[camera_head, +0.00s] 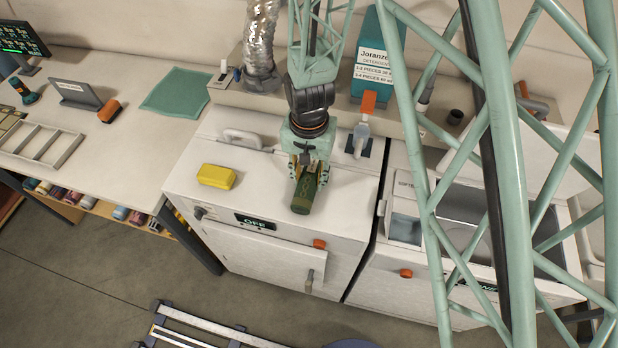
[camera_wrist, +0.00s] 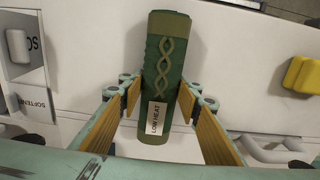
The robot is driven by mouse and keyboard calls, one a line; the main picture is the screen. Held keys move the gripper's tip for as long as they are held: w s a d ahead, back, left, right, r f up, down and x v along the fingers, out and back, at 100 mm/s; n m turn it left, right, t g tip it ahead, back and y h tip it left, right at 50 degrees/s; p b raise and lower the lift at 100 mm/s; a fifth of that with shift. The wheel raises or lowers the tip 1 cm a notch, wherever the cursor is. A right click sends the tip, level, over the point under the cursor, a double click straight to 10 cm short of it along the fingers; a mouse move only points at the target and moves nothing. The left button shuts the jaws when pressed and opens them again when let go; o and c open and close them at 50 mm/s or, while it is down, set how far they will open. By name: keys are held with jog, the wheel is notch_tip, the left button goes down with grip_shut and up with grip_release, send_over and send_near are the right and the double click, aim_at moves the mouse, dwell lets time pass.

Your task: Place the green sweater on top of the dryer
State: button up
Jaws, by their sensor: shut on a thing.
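The green sweater (camera_head: 304,194) is a rolled dark green bundle with a cable-knit pattern and olive ends. It also shows in the wrist view (camera_wrist: 165,60), with a "LOW HEAT" tag near its lower end. My gripper (camera_head: 309,178) points down and is shut around the sweater, one finger on each side. The sweater is over the white top of the dryer (camera_head: 255,190), near its right front part. I cannot tell whether it touches the top or hangs just above it. The dryer's front display reads "OFF", and its door looks closed.
A yellow block (camera_head: 216,176) lies on the dryer's left part. A washer with an open lid (camera_head: 460,205) stands to the right across a narrow gap. A detergent box (camera_head: 377,60) is on the shelf behind. A counter (camera_head: 75,130) with tools and a green cloth (camera_head: 178,92) is at left.

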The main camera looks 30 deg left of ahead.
aim_at(309, 177)
jog(key=shift+f, duration=0.15)
jog(key=o, duration=0.9)
jog(key=shift+o, duration=0.2)
notch_tip(309, 177, up, 12)
jog(key=b, duration=0.1)
dwell(0.9)
dwell(0.6)
